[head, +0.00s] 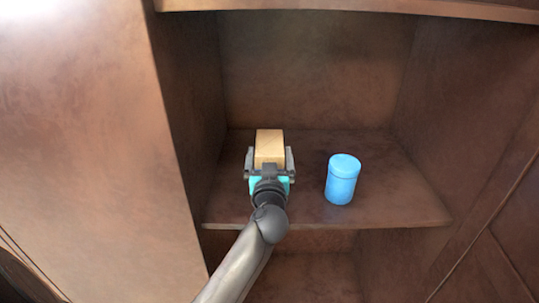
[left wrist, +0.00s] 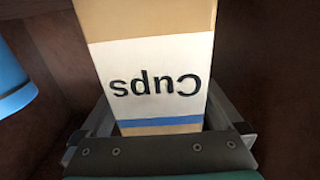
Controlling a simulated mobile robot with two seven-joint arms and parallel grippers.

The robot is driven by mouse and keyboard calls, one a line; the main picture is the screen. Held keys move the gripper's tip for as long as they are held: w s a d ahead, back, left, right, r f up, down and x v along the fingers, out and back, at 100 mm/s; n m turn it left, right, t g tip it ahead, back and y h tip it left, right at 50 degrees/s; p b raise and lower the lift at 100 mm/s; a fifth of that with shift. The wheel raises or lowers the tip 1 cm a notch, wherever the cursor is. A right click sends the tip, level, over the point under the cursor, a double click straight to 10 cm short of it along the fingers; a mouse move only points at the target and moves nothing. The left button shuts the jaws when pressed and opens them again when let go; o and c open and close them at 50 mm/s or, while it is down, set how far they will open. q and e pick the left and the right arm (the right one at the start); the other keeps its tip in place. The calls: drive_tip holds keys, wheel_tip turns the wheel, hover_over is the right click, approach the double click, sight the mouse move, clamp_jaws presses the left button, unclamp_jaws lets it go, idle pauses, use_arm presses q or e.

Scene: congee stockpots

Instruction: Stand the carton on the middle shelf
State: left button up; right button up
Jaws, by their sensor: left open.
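The carton (head: 270,145) is tan and stands on the middle shelf (head: 300,208), left of centre. In the left wrist view the carton (left wrist: 150,25) shows a white label with "Cups" upside down and a blue stripe. My left gripper (head: 269,160) is open, with one finger on each side of the carton. In the left wrist view the fingers flank the carton's end nearest the palm; I cannot tell whether they touch it. The carton's underside is hidden. My right gripper is in neither view.
A blue lidded canister (head: 342,180) stands on the same shelf, right of the carton; it also shows in the left wrist view (left wrist: 12,75). Cabinet walls bound the shelf on both sides, and a board (head: 370,7) runs above. The shelf right of the canister is clear.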

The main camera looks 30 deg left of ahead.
use_arm(q)
drive_tip(key=shift+r, duration=0.2)
drive_tip(key=p+v, duration=0.2)
drive_tip(key=v, duration=1)
drive_tip(key=shift+f, duration=0.1)
